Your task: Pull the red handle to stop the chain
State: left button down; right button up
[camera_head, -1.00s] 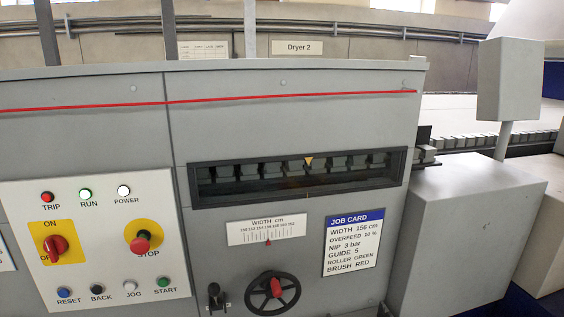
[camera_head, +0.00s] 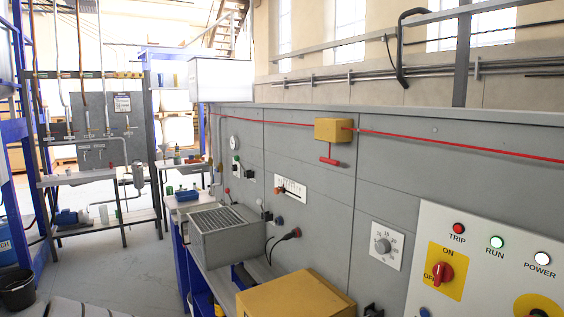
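A red T-shaped handle (camera_head: 330,161) hangs below a yellow box (camera_head: 333,131) on the grey machine wall, right of the middle of the head view. A red cord (camera_head: 460,147) runs along the wall on both sides of the box. Nothing touches the handle. The chain itself is not in view. Neither of my grippers shows in the head view.
A control panel (camera_head: 486,260) with a lit green RUN lamp (camera_head: 496,242) is at the lower right. A yellow cabinet (camera_head: 295,295) and a grey slatted box (camera_head: 226,236) stand in front of the wall. Floor (camera_head: 140,262) is open at the left.

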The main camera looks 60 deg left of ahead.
aim_at(333, 162)
jog(key=j+u, duration=0.1)
jog(key=u, duration=1.45)
jog(key=k+j, duration=0.05)
